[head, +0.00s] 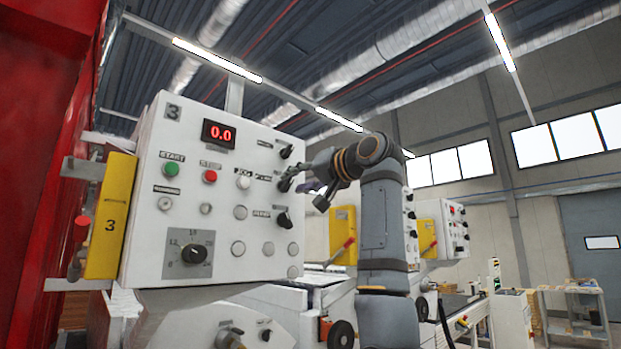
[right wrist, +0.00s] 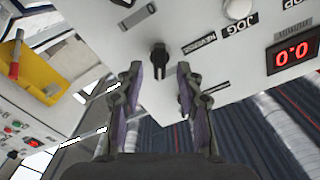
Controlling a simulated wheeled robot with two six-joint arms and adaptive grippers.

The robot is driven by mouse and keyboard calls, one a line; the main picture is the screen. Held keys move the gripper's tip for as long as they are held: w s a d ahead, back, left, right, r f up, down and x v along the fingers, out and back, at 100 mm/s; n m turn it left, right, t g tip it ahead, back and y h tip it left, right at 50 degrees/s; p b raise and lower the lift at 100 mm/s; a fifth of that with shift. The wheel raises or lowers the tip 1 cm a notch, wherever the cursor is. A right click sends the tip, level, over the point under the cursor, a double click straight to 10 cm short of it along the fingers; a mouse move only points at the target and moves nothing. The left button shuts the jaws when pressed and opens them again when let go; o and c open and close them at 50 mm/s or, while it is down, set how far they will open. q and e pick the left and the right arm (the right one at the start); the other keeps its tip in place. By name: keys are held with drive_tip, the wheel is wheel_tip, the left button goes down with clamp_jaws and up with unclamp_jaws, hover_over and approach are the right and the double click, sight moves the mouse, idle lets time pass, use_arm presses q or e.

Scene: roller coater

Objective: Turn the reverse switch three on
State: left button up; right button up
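A white control panel (head: 150,235) marked 3 faces me in the head view. Black rotary switches line its right side: an upper one (head: 286,151), a middle one (head: 285,184) and a lower one (head: 284,219). Their labels are too small to read surely. My right gripper (head: 312,187) is in front of the panel's right edge, near the upper and middle switches. In the right wrist view, my right gripper (right wrist: 160,80) is open and empty, with a black switch (right wrist: 159,57) ahead between its fingers; contact is not visible. My left gripper is not in view.
The panel carries a red 0.0 display (head: 218,133), a green start button (head: 171,169), a red stop button (head: 210,176) and a dial (head: 193,253). A yellow box (head: 111,217) is at its left. More panels (head: 450,229) stand behind my right arm.

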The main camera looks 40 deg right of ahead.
drive_tip(key=s, duration=1)
drive_tip(key=shift+s+d, duration=0.4)
drive_tip(key=shift+d, duration=0.05)
